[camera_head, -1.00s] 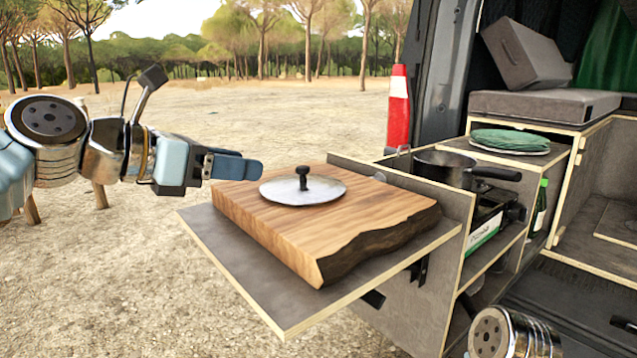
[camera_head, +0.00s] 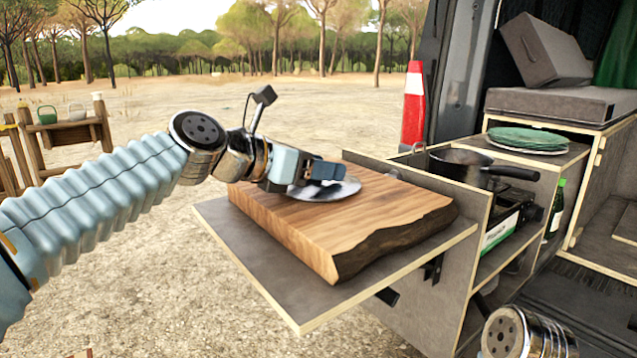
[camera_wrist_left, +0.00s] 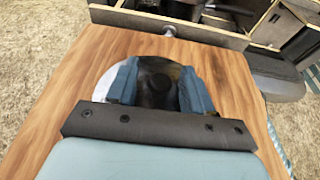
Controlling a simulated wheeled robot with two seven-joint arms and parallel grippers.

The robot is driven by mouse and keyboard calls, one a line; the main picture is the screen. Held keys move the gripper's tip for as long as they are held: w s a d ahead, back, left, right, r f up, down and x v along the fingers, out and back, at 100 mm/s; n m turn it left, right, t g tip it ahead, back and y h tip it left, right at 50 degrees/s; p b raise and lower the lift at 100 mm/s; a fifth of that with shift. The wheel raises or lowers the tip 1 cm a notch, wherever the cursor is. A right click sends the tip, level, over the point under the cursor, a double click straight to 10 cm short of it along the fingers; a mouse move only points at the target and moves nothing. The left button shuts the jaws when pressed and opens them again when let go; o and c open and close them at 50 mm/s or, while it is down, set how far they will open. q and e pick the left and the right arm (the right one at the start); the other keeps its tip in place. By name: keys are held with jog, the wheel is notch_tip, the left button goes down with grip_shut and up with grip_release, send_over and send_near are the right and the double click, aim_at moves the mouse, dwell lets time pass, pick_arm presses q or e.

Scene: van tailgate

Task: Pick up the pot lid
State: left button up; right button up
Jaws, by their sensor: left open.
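The pot lid (camera_head: 345,188) is a flat silvery disc lying on the wooden board; my left gripper covers its left part and its knob in the head view. In the left wrist view the lid's pale rim (camera_wrist_left: 104,84) shows beside the fingers, and its dark knob (camera_wrist_left: 155,82) lies between them. My left gripper (camera_head: 336,170) is open at the lid, its two blue fingers (camera_wrist_left: 156,88) on either side of the knob. Whether they touch it I cannot tell. Of my right arm only a metal joint shows at bottom right; its gripper is out of view.
The thick wooden board (camera_head: 300,229) rests on a grey fold-out shelf (camera_head: 232,228). Behind it are a raised panel, a dark pot (camera_head: 459,167) on a stove, and green plates (camera_head: 528,139). A red and white cone (camera_head: 413,105) stands behind.

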pick_arm(q)
grip_shut()
